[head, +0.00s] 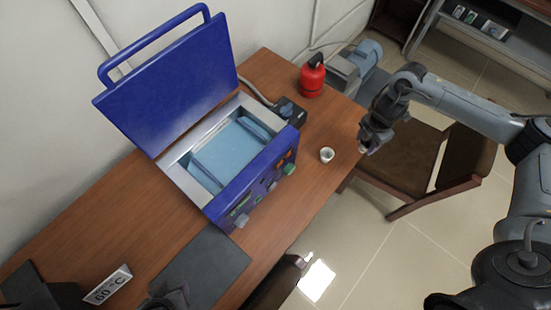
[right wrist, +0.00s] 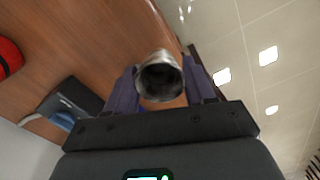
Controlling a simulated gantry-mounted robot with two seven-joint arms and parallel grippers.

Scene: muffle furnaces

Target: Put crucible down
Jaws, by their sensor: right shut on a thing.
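My right gripper (head: 364,146) is at the right edge of the wooden table in the head view. It is shut on a small grey crucible (right wrist: 160,80), whose open round mouth faces the camera in the right wrist view. In the head view the held crucible is mostly hidden by the gripper; only a pale bit shows at the fingertips. A small white cup, like a crucible, (head: 327,155) stands upright on the table just left of the gripper, apart from it.
A blue furnace (head: 251,187) with its lid raised stands on the table (head: 322,190). A red bottle (head: 312,78) stands behind the white cup. A dark flat plate (head: 207,262) and a "60 °C" sign (head: 108,286) are nearer. A brown chair (head: 402,160) stands beside the table.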

